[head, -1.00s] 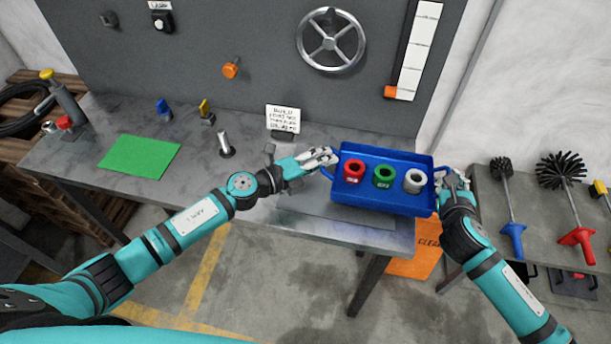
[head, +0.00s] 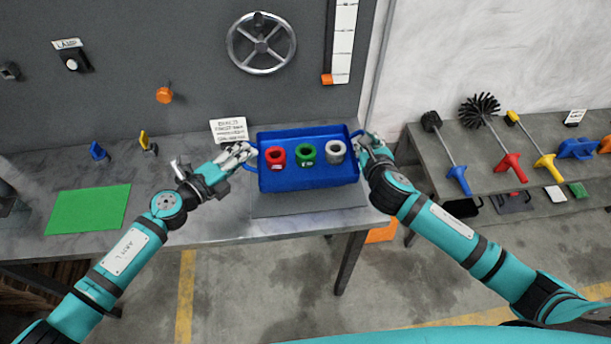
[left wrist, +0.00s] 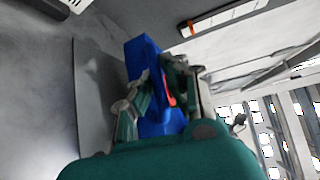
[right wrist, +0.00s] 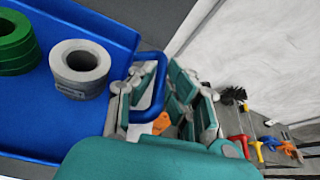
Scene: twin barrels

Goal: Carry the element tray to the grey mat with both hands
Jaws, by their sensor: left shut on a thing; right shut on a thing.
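The blue element tray (head: 307,180) is level above the grey mat (head: 310,203), whose front strip shows below it in the head view. A red ring (head: 275,157), a green ring (head: 306,154) and a grey ring (head: 336,152) stand in it in a row. My left gripper (head: 246,153) is shut on the tray's left handle. My right gripper (head: 363,144) is shut on the right handle (right wrist: 152,88). In the left wrist view, the tray (left wrist: 140,62) appears raised, with a shadow on the mat (left wrist: 92,100). The exact gap is unclear.
A sign card (head: 229,130) stands behind the tray's left side. A green mat (head: 88,209) lies at the bench's left, with blue and yellow pieces behind it. A side bench with brushes (head: 505,155) is at the right.

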